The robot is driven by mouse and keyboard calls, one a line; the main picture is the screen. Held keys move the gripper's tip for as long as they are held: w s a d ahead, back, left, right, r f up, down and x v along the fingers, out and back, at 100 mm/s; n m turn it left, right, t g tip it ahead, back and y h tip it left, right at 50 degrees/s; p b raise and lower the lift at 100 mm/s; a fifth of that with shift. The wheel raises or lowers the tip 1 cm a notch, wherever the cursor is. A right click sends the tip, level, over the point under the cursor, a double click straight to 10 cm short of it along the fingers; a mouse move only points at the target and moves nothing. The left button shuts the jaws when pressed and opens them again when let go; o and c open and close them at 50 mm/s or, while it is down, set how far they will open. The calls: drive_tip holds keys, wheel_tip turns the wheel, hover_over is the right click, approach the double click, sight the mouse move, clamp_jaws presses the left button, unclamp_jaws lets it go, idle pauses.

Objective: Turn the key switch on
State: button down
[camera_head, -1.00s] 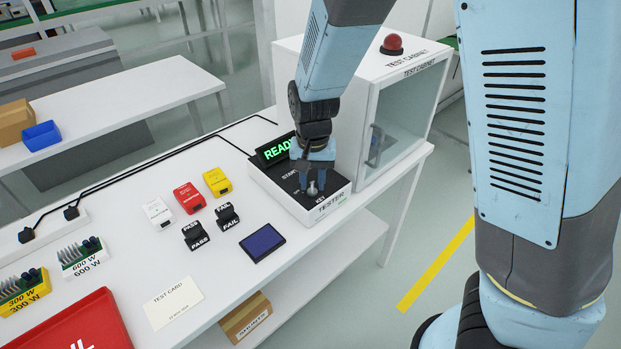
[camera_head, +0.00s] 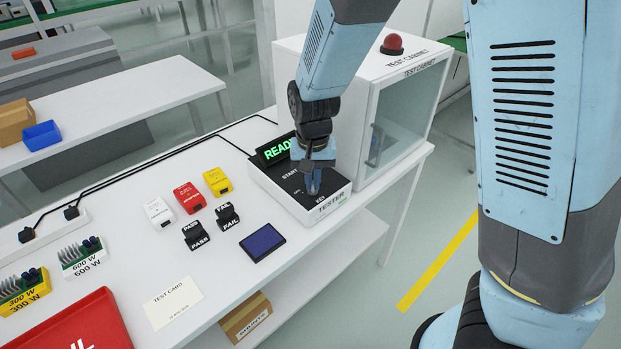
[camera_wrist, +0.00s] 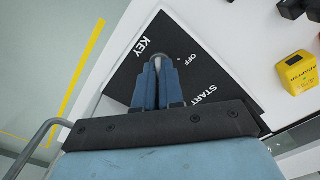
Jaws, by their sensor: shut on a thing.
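The tester (camera_head: 331,205) is a white box with a black top panel, standing on the white bench in front of the test cabinet. Its display (camera_head: 275,149) reads READY in green. In the wrist view the panel shows the words KEY, OFF and START. The key switch (camera_wrist: 158,57) shows only as a small grey rounded piece at the fingertips, beside the KEY label. My gripper (camera_wrist: 160,70) points down at the panel and is shut on the key. In the head view my gripper (camera_head: 313,188) hides the key, so its angle cannot be told there.
The test cabinet (camera_head: 407,85) with a red button (camera_head: 392,44) stands right behind the tester. Red (camera_head: 188,198), yellow (camera_head: 217,182) and white (camera_head: 158,212) adapters, black PASS and FAIL blocks and a blue-faced pad (camera_head: 262,242) lie to the left.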

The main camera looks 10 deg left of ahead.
drive_tip(key=c, duration=1.3)
unclamp_jaws()
drive_tip(key=shift+o, duration=0.2)
wheel_tip(320, 180, up, 14)
drive_tip(key=shift+f, duration=0.15)
